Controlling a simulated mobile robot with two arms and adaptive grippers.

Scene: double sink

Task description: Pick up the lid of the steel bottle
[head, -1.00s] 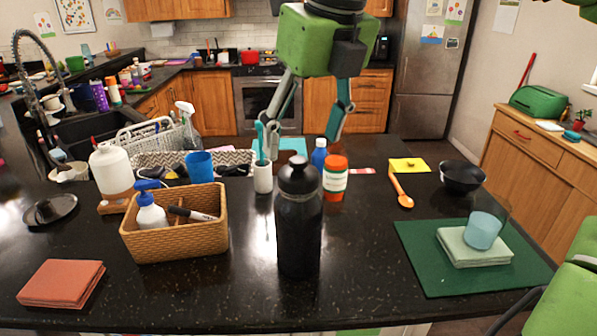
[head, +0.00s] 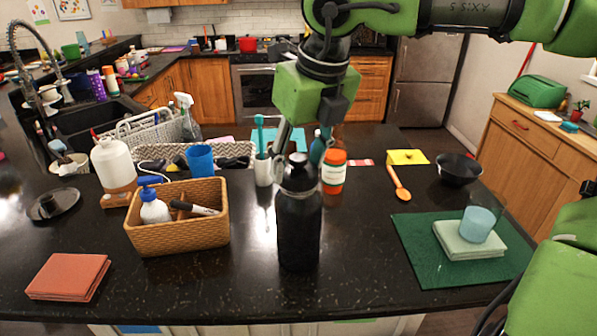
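The steel bottle (head: 299,228) is dark, nearly black, and stands upright near the front middle of the dark counter. Its black lid (head: 298,172) with a rounded top is on the bottle. My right gripper (head: 299,160) points down from above, with one grey and one teal finger on either side of the lid. The fingers have drawn in to about the lid's width and look shut on it; the exact contact is partly hidden. My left gripper is not in view.
A green mat (head: 418,262) lies right. The counter in front is clear.

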